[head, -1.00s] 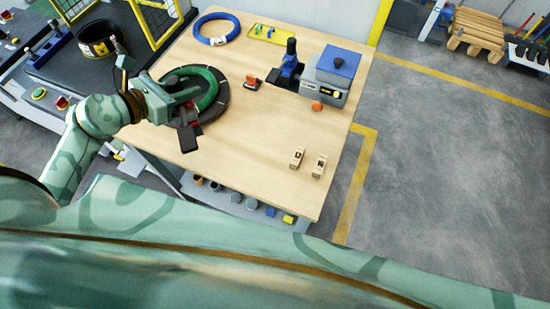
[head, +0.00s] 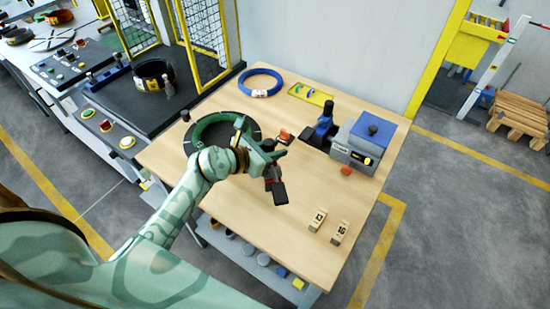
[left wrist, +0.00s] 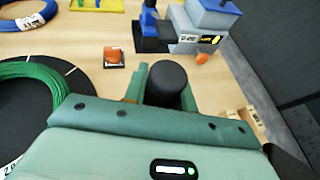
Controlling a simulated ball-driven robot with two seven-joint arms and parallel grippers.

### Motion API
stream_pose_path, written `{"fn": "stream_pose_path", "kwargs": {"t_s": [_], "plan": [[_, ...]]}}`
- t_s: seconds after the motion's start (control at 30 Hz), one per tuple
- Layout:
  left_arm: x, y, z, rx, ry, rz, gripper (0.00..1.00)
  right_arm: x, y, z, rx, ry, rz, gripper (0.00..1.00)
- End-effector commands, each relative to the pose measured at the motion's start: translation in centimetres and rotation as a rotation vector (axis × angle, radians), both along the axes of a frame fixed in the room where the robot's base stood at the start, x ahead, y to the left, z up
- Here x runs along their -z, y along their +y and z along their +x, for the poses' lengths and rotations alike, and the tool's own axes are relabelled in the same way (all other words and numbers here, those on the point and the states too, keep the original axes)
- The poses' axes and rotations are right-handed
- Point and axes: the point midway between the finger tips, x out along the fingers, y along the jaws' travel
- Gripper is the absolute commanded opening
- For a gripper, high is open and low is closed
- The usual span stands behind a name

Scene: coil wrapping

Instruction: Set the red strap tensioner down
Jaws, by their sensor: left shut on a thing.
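I cannot tell whether the tensioner touches the tabletop. In the left wrist view, a black rounded part of the tensioner (left wrist: 168,82) shows between the fingers; the rest is hidden by my gripper. The green coil (head: 205,124) lies on a round black plate at the table's left; it also shows in the left wrist view (left wrist: 52,85). My right gripper is not in view.
A small orange-topped device (head: 285,135) stands just behind the gripper. A blue-and-grey machine (head: 362,142) stands at the back right, with an orange knob-like piece (head: 346,171) before it. Two numbered blocks (head: 317,219) stand front right. The front middle of the table is clear.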

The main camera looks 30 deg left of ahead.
Motion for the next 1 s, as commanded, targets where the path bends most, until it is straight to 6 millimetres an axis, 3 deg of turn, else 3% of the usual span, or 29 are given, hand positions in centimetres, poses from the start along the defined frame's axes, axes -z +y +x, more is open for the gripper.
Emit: {"fn": "stream_pose_path", "kwargs": {"t_s": [0.2, 0.6, 0.63, 0.7, 1.0], "plan": [[3.3, -0.3, 0.3, 0.0, 0.0, -0.003, 0.0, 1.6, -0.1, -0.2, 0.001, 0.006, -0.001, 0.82], [3.6, -0.2, 0.3, 0.0, -0.002, 0.0, 0.0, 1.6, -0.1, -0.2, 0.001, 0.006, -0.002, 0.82], [3.7, -0.2, 0.2, 0.001, 0.0, 0.0, 0.32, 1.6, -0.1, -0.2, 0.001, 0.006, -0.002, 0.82], [3.6, -0.3, 0.2, 0.001, 0.0, 0.0, 0.48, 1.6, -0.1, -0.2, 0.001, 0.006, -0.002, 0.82], [3.4, -0.3, 0.2, 0.001, 0.0, -0.002, 0.48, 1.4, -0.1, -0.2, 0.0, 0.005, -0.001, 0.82]]}}
